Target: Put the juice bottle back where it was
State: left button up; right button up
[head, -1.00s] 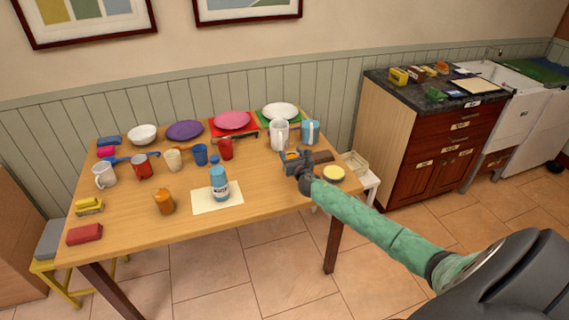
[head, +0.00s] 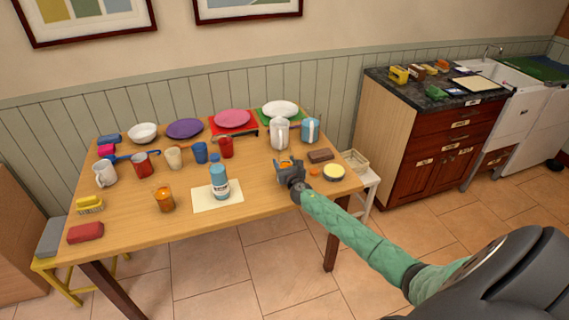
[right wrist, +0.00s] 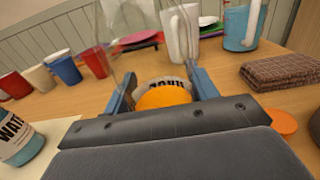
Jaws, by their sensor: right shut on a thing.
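My right gripper (head: 288,166) is low over the right part of the wooden table (head: 262,205). It is shut on the juice bottle, whose orange body (right wrist: 163,98) and partly readable label show between the blue fingers (right wrist: 165,82) in the right wrist view. In the head view only a bit of orange shows at the fingers. I cannot tell whether the bottle's base touches the table. My left gripper is not in view.
A blue water bottle (head: 220,183) stands on a cream mat (head: 203,206), left of my gripper. A brown folded cloth (head: 321,155), an orange disc (head: 314,171) and a yellow-topped round item (head: 334,172) lie to the right.

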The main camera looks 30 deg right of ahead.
jog(key=o, duration=1.3)
